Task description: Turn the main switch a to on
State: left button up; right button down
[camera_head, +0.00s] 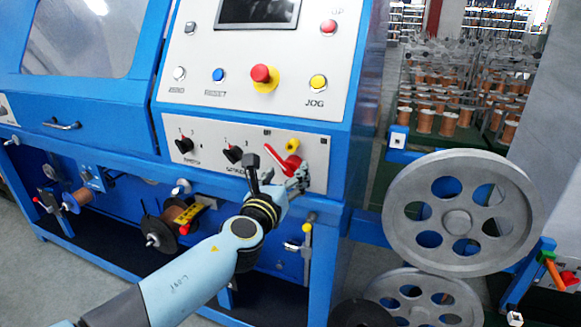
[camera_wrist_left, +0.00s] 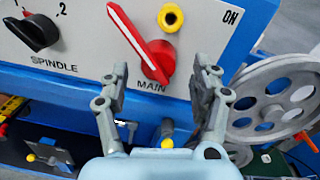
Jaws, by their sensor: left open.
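The main switch is a red handle with a white stripe (camera_wrist_left: 143,46), above the label MAIN on the white panel. Its handle points up and to the left, away from the ON mark (camera_wrist_left: 232,17) at upper right. In the head view the red switch (camera_head: 285,162) shows at the panel's right end. My left gripper (camera_head: 277,173) is at the panel in front of it. In the left wrist view its open fingers (camera_wrist_left: 163,76) stand on either side of the switch's lower hub, with nothing held. Whether they touch it cannot be told. My right gripper is not in view.
A yellow round part (camera_wrist_left: 171,18) sits just above the switch. The black spindle knob (camera_wrist_left: 36,32) is to its left. A red stop button (camera_head: 264,78) is on the panel above. A large grey pulley (camera_head: 462,212) stands to the right of the blue machine.

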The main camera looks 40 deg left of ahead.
aim_at(288, 171)
pick_arm(q)
jog(key=shift+x, duration=1.7)
jog(key=shift+c, duration=0.4)
grip_shut()
